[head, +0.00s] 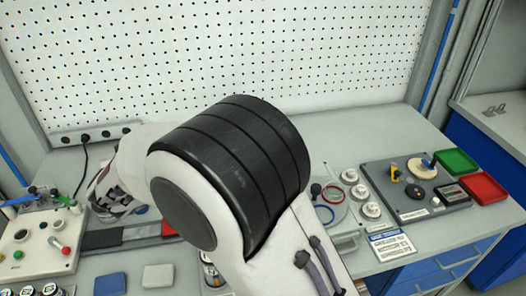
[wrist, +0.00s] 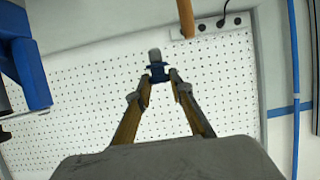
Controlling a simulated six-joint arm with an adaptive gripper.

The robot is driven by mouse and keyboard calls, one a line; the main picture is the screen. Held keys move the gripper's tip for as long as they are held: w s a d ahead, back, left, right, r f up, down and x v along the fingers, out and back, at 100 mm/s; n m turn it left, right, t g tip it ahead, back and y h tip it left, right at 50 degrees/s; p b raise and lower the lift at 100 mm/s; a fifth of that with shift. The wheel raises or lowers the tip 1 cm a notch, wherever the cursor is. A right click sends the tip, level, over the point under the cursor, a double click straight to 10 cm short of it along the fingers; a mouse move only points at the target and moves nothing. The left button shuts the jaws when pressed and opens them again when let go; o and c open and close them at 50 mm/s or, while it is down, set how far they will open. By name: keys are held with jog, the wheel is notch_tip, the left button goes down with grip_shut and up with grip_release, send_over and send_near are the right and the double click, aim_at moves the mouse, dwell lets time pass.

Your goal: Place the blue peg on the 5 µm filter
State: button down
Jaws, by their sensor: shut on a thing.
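In the wrist view, my gripper (wrist: 159,75) is shut on a small blue piece with a grey rounded end, which looks like the blue peg (wrist: 157,72). It is held at the fingertips, with the pegboard behind it. In the head view, my arm covers the middle of the bench, and the fingertips and held piece are hidden. Three white round pieces stand in a row right of the arm, one of them a white disc (head: 360,192). I cannot read which, if any, is the 5 µm filter.
A grey board (head: 408,208), a green tray (head: 457,161) and a red tray (head: 483,187) are at the right. A control box (head: 40,245) stands at the left. A blue block (head: 110,284) and a pale block (head: 157,276) lie in front. A pegboard (head: 300,40) closes the back.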

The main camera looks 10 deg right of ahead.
jog(key=s+r+n+g+y, duration=0.1)
jog(key=s+r+n+y, duration=0.2)
jog(key=s, duration=0.5)
jog(key=s+r+n+g+y, duration=0.1)
jog(key=s+r+n+y, duration=0.2)
jog(key=s, duration=0.6)
jog(key=shift+d+r+y, duration=0.15)
jog(key=shift+r+y, duration=0.35)
jog(key=shift+r, duration=0.65)
jog(key=w+d+f, duration=0.1)
jog(key=w+d, duration=1.5)
jog(key=w, duration=0.5)
jog(key=w+d+f, duration=0.3)
jog(key=d+f, duration=0.1)
jog(key=d, duration=0.5)
jog(key=w+d+f+h, duration=0.1)
jog(key=w+d+f, duration=0.2)
jog(key=d, duration=0.7)
jog(key=shift+w+d+f+m, duration=0.2)
jog(key=shift+d+f+m, duration=0.1)
jog(key=shift+f, duration=0.3)
